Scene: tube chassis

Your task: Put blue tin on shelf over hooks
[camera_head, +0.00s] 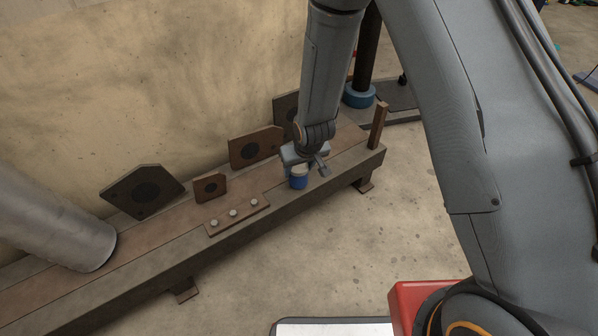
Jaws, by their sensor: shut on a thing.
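The blue tin (299,182) is a small blue cylinder with a pale top, at the front edge of the long brown beam near its right end. My gripper (309,172) comes down from above and is shut on the tin. The gripper body hides part of the tin's far side. I cannot tell whether the tin touches the beam or is just above it. I make out no shelf over hooks in this view.
The low beam (150,256) runs along the wall. Upright brown plates (257,147) stand on its back, and a flat plate with three pale knobs (237,213) lies left of the tin. A grey pipe (50,225) crosses the left. Floor in front is mostly clear.

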